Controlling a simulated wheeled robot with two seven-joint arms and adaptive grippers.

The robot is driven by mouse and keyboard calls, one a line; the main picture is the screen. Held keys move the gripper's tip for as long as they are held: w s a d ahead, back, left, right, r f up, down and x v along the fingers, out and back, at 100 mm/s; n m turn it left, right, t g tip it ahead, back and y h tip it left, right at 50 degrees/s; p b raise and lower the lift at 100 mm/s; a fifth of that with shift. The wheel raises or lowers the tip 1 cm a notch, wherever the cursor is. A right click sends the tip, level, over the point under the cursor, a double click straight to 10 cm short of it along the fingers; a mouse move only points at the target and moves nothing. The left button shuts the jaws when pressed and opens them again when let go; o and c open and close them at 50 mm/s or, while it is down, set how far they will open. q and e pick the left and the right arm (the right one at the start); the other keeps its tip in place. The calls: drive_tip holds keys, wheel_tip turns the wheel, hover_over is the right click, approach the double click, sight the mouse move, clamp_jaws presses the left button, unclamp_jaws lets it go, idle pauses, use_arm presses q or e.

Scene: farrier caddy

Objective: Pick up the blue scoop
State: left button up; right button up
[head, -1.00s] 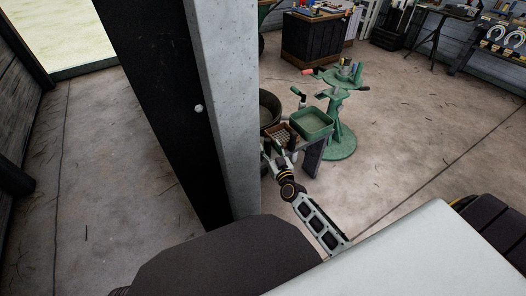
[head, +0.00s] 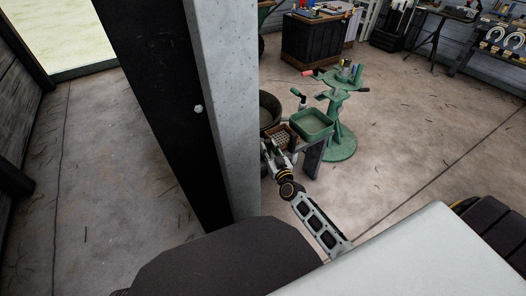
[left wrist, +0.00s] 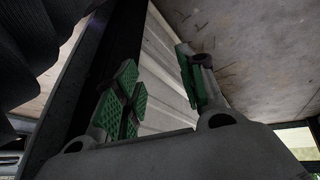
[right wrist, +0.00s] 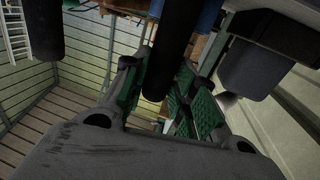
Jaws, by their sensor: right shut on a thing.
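In the right wrist view a dark, round-ended handle (right wrist: 170,55) stands between the green-padded fingers of my right gripper (right wrist: 155,105), which is shut on it. Blue surfaces (right wrist: 207,14) show behind the handle at the top; I cannot tell whether they belong to the scoop on this handle. In the head view my right gripper (head: 275,156) is small, beside the caddy's brown compartment box, and partly hidden by the grey post. No blue scoop can be made out there. My left gripper (left wrist: 158,90) is open and empty in the left wrist view, outside the head view.
A grey post (head: 222,100) blocks the middle left. A green tray (head: 312,123), a brown compartment box (head: 280,133) and a dark bucket (head: 268,107) sit close together. A green stand (head: 341,145) is just behind. Open concrete floor (head: 430,130) lies to the right.

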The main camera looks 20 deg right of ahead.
clamp_jaws()
use_arm(q)
drive_tip(key=shift+s+r, duration=0.1)
drive_tip(key=shift+r, duration=0.05)
use_arm(e)
drive_tip(key=shift+r, duration=0.25)
